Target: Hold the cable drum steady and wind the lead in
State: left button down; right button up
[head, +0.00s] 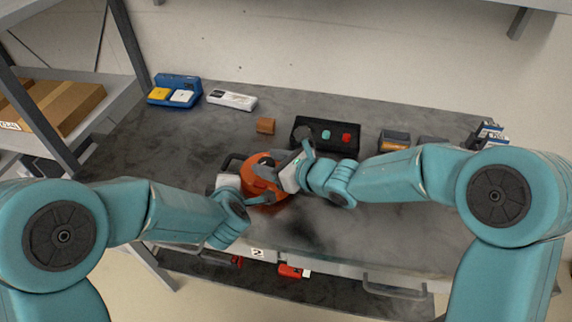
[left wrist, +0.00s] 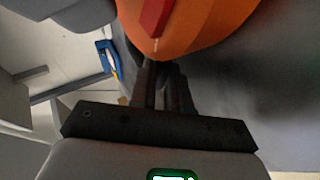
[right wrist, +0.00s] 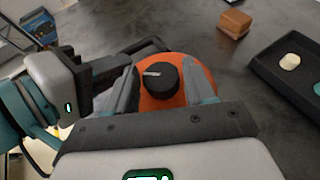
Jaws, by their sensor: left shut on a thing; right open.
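The orange cable drum (head: 268,201) stands near the middle of the cart top, partly hidden by my grippers. The right wrist view shows its round orange top (right wrist: 178,100) with a black knob (right wrist: 156,80) bearing a pale mark. My left gripper (head: 245,186) is at the drum's left side; in the left wrist view its fingers (left wrist: 163,78) are close together against the orange body, beside a red part (left wrist: 155,18). My right gripper (right wrist: 163,88) is open above the drum, with a finger on each side of the knob. I cannot make out the lead.
Behind the drum are a brown block (head: 265,125) and a black tray (head: 300,124) with teal and red buttons. A blue box (head: 178,82) and a white device (head: 232,99) stand back left. A shelf with a cardboard box (head: 65,108) is at far left.

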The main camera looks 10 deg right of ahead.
jog(key=v, duration=1)
notch_tip(320, 180, up, 7)
jog(key=w+a+n+g+y, duration=0.1)
jog(key=a+n+g+y, duration=0.1)
jog(key=n+g+y, duration=0.25)
jog(key=w+d+f+n+g+h, duration=0.1)
jog(key=w+d+f+n+g, duration=0.1)
jog(key=w+d+f, duration=0.4)
jog(key=shift+m, duration=0.25)
jog(key=x, duration=0.4)
jog(key=s+x, duration=0.1)
jog(key=x, duration=0.3)
jog(key=s+x, duration=0.1)
jog(key=x, duration=0.3)
jog(key=shift+a+f, duration=0.45)
